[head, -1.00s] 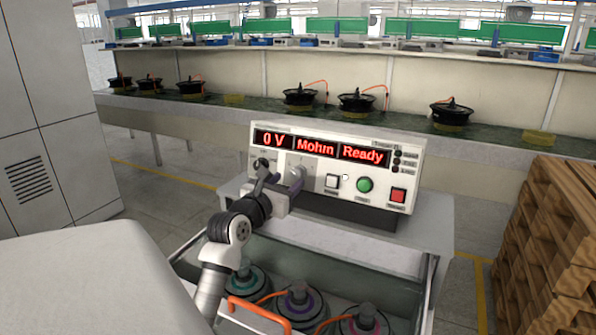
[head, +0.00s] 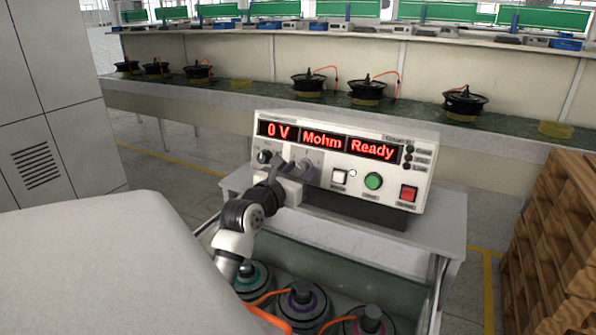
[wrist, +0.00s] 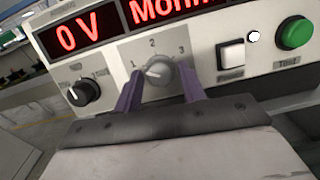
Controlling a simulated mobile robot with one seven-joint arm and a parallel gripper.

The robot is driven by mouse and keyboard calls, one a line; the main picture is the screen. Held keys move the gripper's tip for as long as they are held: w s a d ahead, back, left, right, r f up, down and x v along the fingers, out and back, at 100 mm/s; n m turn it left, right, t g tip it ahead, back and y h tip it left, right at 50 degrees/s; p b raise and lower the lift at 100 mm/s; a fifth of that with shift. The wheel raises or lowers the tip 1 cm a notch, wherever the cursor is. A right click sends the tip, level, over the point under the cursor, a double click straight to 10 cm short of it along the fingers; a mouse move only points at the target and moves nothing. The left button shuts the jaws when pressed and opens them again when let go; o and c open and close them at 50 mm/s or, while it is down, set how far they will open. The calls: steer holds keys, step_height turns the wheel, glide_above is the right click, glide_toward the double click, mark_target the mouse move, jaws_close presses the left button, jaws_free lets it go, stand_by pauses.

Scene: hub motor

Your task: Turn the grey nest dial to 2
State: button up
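The grey dial (wrist: 158,73) sits on the front of the white tester (head: 430,185), with 1, 2 and 3 printed around it. Its white mark appears to point left, toward the 1. My gripper (wrist: 160,72) is open, with one purple finger on each side of the grey dial and a small gap seeming to show on both sides. In the head view my gripper (head: 293,170) is at the panel's lower left and partly covers the area around the grey dial (head: 307,163). The tester's display (head: 322,142) reads 0 V, Mohm, Ready.
A black knob (wrist: 83,93) is left of the grey dial. A white button (wrist: 231,55) and a green button (wrist: 294,32) are to its right, with a red button (head: 408,194) further right. Hub motors (head: 302,298) stand in a bin below my arm. Wooden pallets (head: 553,235) are stacked at right.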

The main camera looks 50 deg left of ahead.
steer(key=c, duration=0.7)
steer(key=shift+f+m+b, duration=0.15)
steer(key=shift+m+b, duration=0.15)
steer(key=shift+b, duration=0.5)
steer(key=shift+f+m+h+b, duration=0.1)
steer(key=shift+m+h+b, duration=0.2)
steer(key=shift+b, duration=0.25)
steer(key=m+b, duration=0.2)
steer(key=b, duration=0.2)
steer(key=shift+a+f+h+b, duration=0.1)
steer(key=shift+h+b, duration=0.3)
steer(key=m+b, duration=0.2)
steer(key=m+h+b, duration=0.1)
steer(key=m+b, duration=0.1)
steer(key=b, duration=0.1)
steer(key=shift+r+m, duration=0.2)
steer(key=shift+m, duration=0.2)
steer(key=m+b, duration=0.1)
steer(key=m, duration=0.1)
steer(key=m+h+b, duration=0.1)
steer(key=m+b, duration=0.1)
steer(key=m, duration=0.1)
steer(key=shift+a+r, duration=0.1)
steer(key=shift+r, duration=0.3)
steer(key=shift+m+g+h, duration=0.3)
steer(key=shift+m, duration=0.1)
